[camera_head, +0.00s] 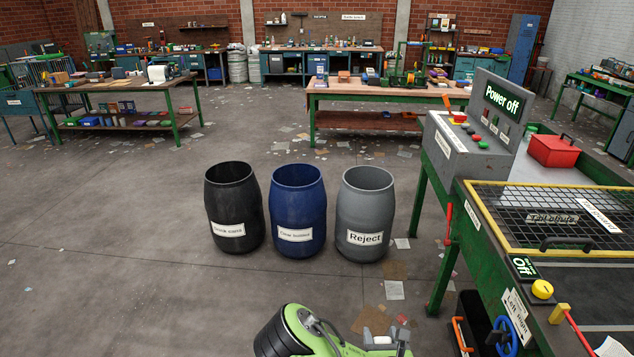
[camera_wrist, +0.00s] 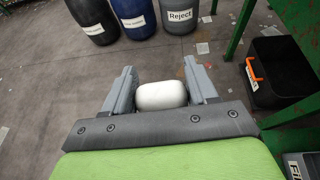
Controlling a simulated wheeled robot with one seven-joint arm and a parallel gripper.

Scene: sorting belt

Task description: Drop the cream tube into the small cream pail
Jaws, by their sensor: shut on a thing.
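My gripper (camera_wrist: 162,84) is shut on the cream tube (camera_wrist: 161,96), seen as a smooth, whitish, rounded body between the two grey fingers in the wrist view. Only its near side shows; the rest is hidden by my gripper. No small cream pail can be made out in either view.
Black (camera_head: 234,205), blue (camera_head: 297,208) and grey Reject (camera_head: 366,212) barrels stand ahead. The green-framed belt station (camera_head: 445,215) is on the right, with a black bin (camera_wrist: 278,75) low beside it. Open floor lies left. A wooden table (camera_head: 385,90) stands behind.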

